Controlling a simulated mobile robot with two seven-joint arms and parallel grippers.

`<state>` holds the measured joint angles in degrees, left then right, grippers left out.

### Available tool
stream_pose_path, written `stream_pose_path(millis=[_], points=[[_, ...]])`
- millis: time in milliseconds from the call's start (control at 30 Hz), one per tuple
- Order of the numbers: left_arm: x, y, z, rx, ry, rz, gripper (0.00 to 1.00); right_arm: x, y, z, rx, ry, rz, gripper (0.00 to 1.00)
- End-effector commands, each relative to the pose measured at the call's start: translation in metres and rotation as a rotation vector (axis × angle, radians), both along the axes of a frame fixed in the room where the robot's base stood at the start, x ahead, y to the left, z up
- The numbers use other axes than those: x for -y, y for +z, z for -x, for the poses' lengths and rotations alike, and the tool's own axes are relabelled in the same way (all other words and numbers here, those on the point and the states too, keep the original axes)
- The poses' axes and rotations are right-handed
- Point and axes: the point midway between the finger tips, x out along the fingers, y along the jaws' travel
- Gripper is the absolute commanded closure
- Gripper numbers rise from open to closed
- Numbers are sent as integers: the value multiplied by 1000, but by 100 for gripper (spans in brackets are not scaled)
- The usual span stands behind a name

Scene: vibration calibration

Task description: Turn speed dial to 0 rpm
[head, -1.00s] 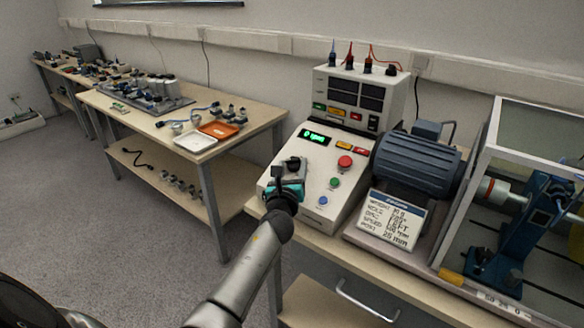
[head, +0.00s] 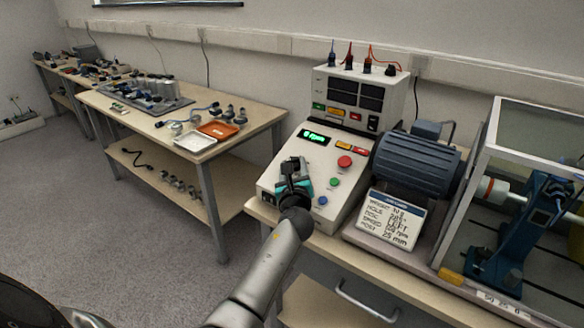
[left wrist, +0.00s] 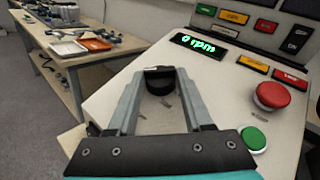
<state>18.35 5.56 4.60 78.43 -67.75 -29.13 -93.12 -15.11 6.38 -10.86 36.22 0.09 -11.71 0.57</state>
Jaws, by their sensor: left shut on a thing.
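The speed dial (left wrist: 159,86) is a black knob on the sloped cream face of the control box (head: 273,183). My left gripper (left wrist: 160,75) is shut on the dial, one grey finger on each side of it. In the head view the left gripper (head: 293,168) covers most of the dial. The green display (left wrist: 203,46) above the dial reads "0 rpm" in the left wrist view; in the head view the display (head: 314,137) is too small to read surely. My right gripper is not in view.
A red button (left wrist: 271,95) and a green button (left wrist: 252,138) sit right of the dial. A blue motor (head: 418,163) and a written card (head: 392,220) stand right of the box. A side table (head: 250,122) holds two trays and parts.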

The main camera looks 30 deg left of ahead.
Motion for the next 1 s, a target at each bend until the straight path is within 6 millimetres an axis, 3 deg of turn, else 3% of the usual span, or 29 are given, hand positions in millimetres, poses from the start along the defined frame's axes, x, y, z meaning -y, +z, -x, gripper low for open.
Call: stream_pose_path(millis=[500,533,767,1000], points=[[1,0,0,-3,75,35,100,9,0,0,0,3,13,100],[1,1,0,-3,75,35,46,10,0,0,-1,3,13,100],[1,1,-1,-2,73,35,20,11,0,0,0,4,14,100],[2,1,0,-3,73,34,20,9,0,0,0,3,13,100]])
